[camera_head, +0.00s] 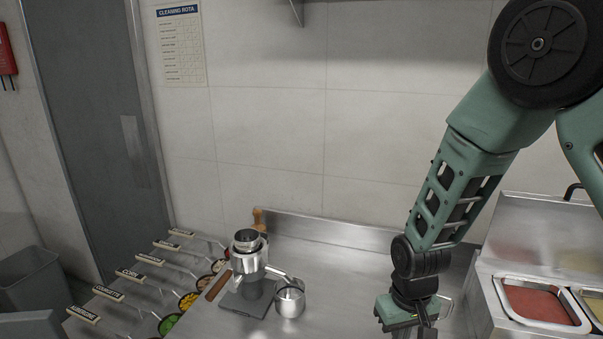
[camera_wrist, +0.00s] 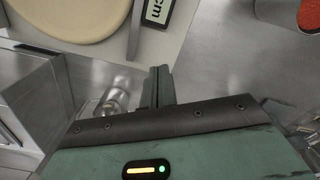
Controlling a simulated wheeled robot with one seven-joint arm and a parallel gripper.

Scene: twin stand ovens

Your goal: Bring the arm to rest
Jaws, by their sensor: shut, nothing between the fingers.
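My gripper (camera_head: 412,318) hangs at the end of my green arm, low in the head view, over the right part of the steel counter. Its fingertips are cut off or hidden there. In the wrist view the two dark fingers (camera_wrist: 160,78) are together, with nothing between them. My arm comes down from the upper right, bent at the elbow, in front of the tiled wall.
A metal appliance (camera_head: 248,262) and a steel cup (camera_head: 290,298) stand left of my gripper. Labelled topping bins (camera_head: 168,323) line the left. A red sauce pan (camera_head: 540,304) is at right. A pale round (camera_wrist: 70,16) lies beneath the wrist.

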